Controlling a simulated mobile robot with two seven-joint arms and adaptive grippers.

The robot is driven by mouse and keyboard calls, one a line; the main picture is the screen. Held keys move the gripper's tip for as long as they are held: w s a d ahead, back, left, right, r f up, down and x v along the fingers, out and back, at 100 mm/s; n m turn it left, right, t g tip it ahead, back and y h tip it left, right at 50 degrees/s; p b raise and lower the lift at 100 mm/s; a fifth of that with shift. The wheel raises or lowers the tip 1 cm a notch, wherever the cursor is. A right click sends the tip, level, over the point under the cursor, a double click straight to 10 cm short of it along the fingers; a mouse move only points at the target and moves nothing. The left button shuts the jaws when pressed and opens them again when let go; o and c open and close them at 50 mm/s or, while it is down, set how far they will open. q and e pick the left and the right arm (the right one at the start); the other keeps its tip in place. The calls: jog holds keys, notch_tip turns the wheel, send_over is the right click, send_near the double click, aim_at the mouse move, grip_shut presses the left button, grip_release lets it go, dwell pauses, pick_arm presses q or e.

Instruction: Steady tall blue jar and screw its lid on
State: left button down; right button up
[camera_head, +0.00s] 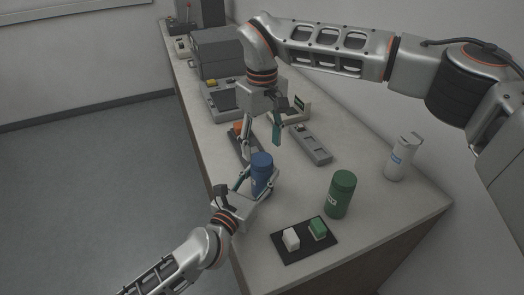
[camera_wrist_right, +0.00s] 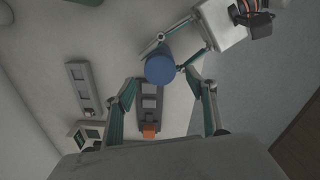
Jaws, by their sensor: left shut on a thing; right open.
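The tall blue jar (camera_head: 262,174) stands upright on the bench in the head view, with a blue top. In the right wrist view its round blue top (camera_wrist_right: 160,69) is seen from above. My left gripper (camera_head: 258,186) is shut around the jar's body from the front left; it also shows in the right wrist view (camera_wrist_right: 178,42). My right gripper (camera_head: 262,140) points down above and behind the jar. Its fingers are apart and empty, and in the right wrist view they stand to either side below the jar's top (camera_wrist_right: 163,92). I cannot tell whether the blue top is a separate lid.
A green jar (camera_head: 341,194) stands right of the blue jar. A black mat (camera_head: 290,255) with a white and a green block lies in front. A white bottle (camera_head: 402,157) is at the right. A grey strip device (camera_head: 310,144) and grey machines (camera_head: 217,52) stand behind.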

jog(key=shift+r, duration=0.35)
jog(key=shift+c, duration=0.5)
